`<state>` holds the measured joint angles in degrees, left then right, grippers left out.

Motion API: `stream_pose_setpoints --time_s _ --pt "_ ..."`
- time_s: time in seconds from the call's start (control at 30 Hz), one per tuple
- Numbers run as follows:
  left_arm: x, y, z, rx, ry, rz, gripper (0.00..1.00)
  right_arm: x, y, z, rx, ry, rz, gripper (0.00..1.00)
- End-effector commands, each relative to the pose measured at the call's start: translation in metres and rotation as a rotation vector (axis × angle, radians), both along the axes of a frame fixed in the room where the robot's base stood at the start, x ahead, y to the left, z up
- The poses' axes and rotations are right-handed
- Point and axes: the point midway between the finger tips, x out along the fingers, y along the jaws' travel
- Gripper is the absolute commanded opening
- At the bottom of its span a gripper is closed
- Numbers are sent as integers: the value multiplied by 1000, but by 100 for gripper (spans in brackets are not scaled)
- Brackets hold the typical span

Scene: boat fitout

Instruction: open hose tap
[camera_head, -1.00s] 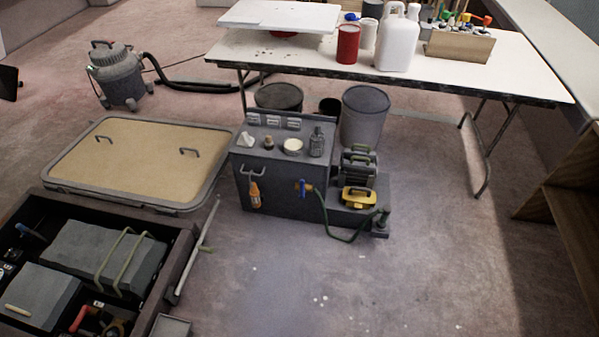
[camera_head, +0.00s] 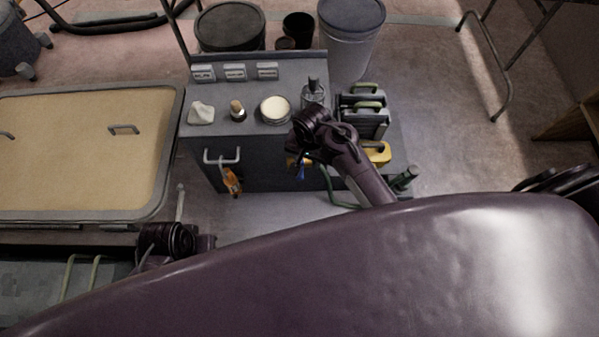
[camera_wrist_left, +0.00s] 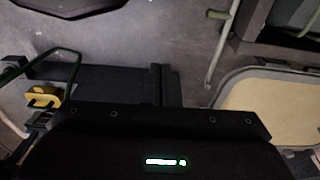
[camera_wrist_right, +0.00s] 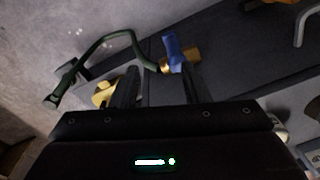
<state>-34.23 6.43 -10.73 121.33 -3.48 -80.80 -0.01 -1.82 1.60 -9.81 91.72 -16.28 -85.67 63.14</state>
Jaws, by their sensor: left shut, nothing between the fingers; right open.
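The hose tap has a blue lever (camera_wrist_right: 171,45) and a brass body (camera_wrist_right: 184,60) on the front of the grey cabinet (camera_head: 258,172). In the head view the blue lever (camera_head: 301,170) is partly hidden by my right arm. My right gripper (camera_wrist_right: 160,76) is open; its fingertips are close to the tap, with the lever just beyond them near the right-hand finger. Whether they touch is unclear. A green hose (camera_wrist_right: 105,42) runs from the tap. My left gripper (camera_wrist_left: 160,72) is shut and empty, left of the cabinet and low in the head view.
An orange-handled tool (camera_head: 231,181) hangs at the cabinet front. A bottle (camera_head: 314,92), a round tin (camera_head: 275,110) and other small items stand on top. A framed tan panel (camera_head: 80,207) lies left.

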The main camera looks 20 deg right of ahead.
Motion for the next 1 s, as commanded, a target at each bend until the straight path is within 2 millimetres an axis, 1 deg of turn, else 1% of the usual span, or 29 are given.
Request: stream_pose_setpoints --time_s 0.03,0.1,0.3,0.47,0.57,0.7,0.8,0.9,1.0 --pt "-1 0 2 0 1 -1 0 8 3 -3 -2 10 -45 41" --pt "-1 0 5 1 2 -2 0 15 7 -6 -3 30 -103 41" --pt "-1 0 7 1 1 -2 0 26 13 -17 -4 61 -206 41" --pt "-1 -3 10 -5 -12 -9 0 27 14 -33 -6 69 -225 41" --pt "-1 -6 17 -13 -30 -19 0 26 13 -50 -6 69 -225 41" --pt "4 -17 10 -42 -86 -41 0 26 13 -74 -6 69 -225 41" --pt "7 -23 8 -59 -120 -53 0 26 13 -86 -6 67 -224 41" --pt "10 -27 7 -71 -145 -60 0 26 14 -94 -4 67 -223 41" --pt "11 -30 8 -77 -156 -64 0 26 14 -97 -4 67 -224 41"
